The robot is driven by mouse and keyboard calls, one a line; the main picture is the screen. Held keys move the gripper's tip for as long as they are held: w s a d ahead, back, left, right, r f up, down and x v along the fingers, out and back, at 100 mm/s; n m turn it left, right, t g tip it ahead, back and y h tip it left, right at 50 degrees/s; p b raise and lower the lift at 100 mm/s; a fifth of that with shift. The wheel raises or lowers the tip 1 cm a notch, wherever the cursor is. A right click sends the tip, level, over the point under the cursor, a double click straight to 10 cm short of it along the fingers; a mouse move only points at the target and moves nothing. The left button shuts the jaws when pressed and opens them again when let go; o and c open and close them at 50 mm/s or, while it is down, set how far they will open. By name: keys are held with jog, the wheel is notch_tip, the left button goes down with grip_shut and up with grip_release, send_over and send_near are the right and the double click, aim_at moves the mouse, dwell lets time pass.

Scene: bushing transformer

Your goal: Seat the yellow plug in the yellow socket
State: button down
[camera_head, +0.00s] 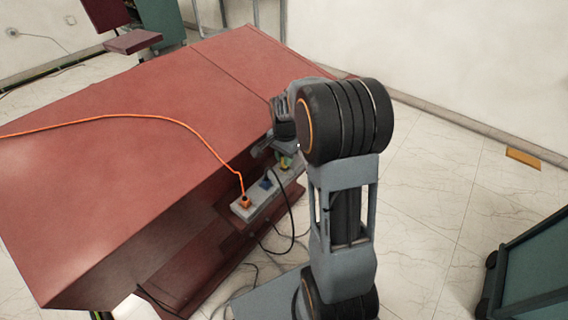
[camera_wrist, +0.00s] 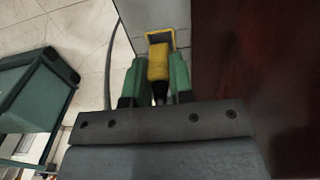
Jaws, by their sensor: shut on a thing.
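The yellow plug (camera_wrist: 158,63) is between the green fingers of my gripper (camera_wrist: 159,78) in the wrist view, with its dark cable end toward the palm. My gripper is shut on it. The yellow socket (camera_wrist: 160,36) shows as a yellow frame on a light grey strip, just beyond the plug's front end. The plug is roughly in line with it and overlaps its near side; I cannot tell whether any of the plug is inside. In the head view my gripper (camera_head: 284,160) is over the right end of the strip, largely hidden by my arm.
The grey socket strip (camera_head: 243,210) runs along the side of the red table (camera_head: 120,190). An orange plug (camera_head: 246,201) with an orange cable and a blue plug (camera_head: 265,184) stand in it. A black cable (camera_head: 291,215) hangs beside the strip. A green cabinet (camera_head: 530,270) stands at right.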

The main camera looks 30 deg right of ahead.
jog(key=shift+f, duration=1.6)
jog(key=shift+f, duration=0.1)
jog(key=shift+f+b, duration=0.15)
jog(key=shift+b, duration=0.2)
jog(key=c, duration=1)
grip_release()
notch_tip(320, 180, up, 12)
jog(key=shift+r+p, duration=0.1)
jog(key=shift+p, duration=0.9)
jog(key=s+a+n+t, duration=0.1)
jog(key=s+a+n, duration=0.3)
jog(key=s+n, duration=0.2)
jog(key=s+a+r+n+t, duration=0.1)
jog(key=s+a+n+t, duration=0.1)
jog(key=s+a+n, duration=0.3)
jog(key=s+n, duration=0.2)
jog(key=s, duration=0.2)
jog(key=shift+s+a, duration=0.3)
jog(key=shift+s, duration=0.1)
